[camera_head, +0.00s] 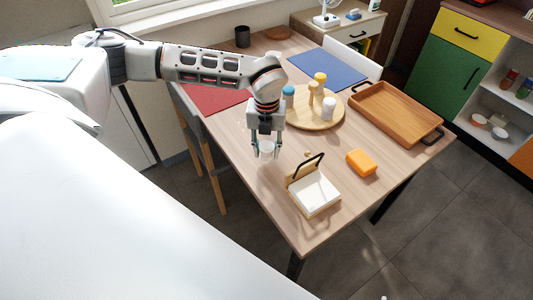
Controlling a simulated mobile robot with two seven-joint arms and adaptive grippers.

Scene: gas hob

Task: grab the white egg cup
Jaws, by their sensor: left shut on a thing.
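The white egg cup (266,149) is between the fingers of my left gripper (265,152), above the near left part of the wooden table (240,130). My left gripper points down and is shut on the cup. The fingers hide part of its sides, and I cannot tell whether its base touches the table. My right gripper is not in view.
A napkin holder (314,192) and an orange block (361,162) stand to the right of the gripper. Behind are a round wooden board (325,122) with several small containers, a wooden tray (395,115), and red (215,98) and blue (328,68) mats.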

